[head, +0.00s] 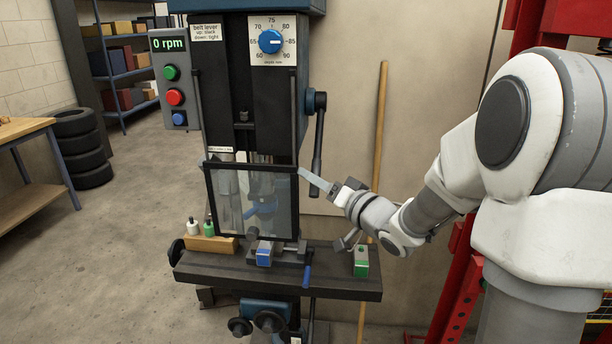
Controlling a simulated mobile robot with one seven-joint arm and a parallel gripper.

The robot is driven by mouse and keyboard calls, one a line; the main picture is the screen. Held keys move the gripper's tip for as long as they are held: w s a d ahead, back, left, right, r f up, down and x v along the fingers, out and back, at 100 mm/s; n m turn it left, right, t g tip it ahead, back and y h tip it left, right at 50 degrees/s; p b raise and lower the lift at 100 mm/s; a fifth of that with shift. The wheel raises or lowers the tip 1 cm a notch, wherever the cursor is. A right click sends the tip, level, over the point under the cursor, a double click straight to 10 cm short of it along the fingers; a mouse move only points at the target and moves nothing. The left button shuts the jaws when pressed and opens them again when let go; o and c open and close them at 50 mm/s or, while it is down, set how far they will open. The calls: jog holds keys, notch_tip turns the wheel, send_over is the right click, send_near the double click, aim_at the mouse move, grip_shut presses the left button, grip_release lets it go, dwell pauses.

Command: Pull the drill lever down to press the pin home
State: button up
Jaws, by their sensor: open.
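The drill press (248,100) stands in the middle of the head view. Its dark drill lever (319,140) hangs from a hub on the right side of the drill head, with its lower end near the guard's upper right corner. My gripper (326,187) is open at the lever's lower end, coming from the right. A pale, flat strip extends left from it towards the guard; I cannot tell whether it is a finger. Contact with the lever cannot be made out. A clear, dark-framed guard (228,200) covers the spindle area. I cannot make out the pin.
The drill table (325,284) carries a vice with a blue-faced block (264,254), a green-faced block (361,263) and small bottles (209,225). The display (168,44) reads 0 rpm. A wooden pole (379,130) leans behind. Red framework (465,270) stands at right.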

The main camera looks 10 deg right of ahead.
jog(key=x, duration=0.3)
jog(key=shift+w+a, duration=0.15)
jog(key=shift+w, duration=0.1)
grip_shut()
dwell(1.3)
